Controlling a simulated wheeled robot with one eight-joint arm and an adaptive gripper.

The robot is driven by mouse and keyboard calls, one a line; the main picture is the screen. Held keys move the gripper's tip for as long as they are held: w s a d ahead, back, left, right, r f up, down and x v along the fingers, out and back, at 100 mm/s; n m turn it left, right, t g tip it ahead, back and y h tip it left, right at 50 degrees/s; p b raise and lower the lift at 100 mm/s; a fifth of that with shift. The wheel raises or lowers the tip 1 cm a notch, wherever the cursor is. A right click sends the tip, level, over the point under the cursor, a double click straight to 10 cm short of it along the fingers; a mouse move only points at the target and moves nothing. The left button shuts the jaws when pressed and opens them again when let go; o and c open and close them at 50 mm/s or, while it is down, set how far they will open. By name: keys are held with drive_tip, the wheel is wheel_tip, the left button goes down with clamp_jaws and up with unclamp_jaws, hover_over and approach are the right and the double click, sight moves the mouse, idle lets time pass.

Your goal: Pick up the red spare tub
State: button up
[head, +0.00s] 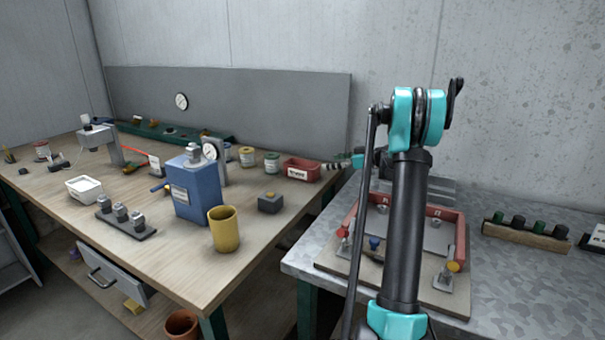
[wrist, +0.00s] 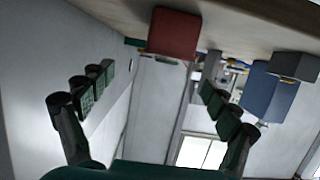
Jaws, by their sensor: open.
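The red spare tub (head: 300,170) is a small open box with a white label on its front. It stands near the back right edge of the wooden bench, and its label is too small to read surely. My gripper (head: 336,166) is just right of the tub, seen small and partly behind my arm. In the wrist view, which looks upside down, the tub (wrist: 173,34) lies ahead of the gap between the fingers. My gripper (wrist: 157,80) is open there, with nothing between its fingers. Whether a fingertip touches the tub cannot be told.
Left of the tub stand a green-labelled tin (head: 272,162) and a yellowish tin (head: 247,156). A metal table (head: 500,270) with a red-framed fixture (head: 461,240) is at right.

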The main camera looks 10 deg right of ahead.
approach(302, 165)
drive_tip(key=a, duration=0.3)
drive_tip(key=shift+s+a, duration=0.2)
drive_tip(key=shift+a, duration=0.1)
drive_tip(key=shift+s+a+x, duration=0.15)
drive_tip(key=shift+x, duration=1.2)
drive_tip(key=shift+s+a+x, duration=0.1)
drive_tip(key=shift+s+x, duration=0.05)
drive_tip(key=shift+x, duration=1.15)
drive_tip(key=shift+r, duration=0.1)
drive_tip(key=c, duration=1.3)
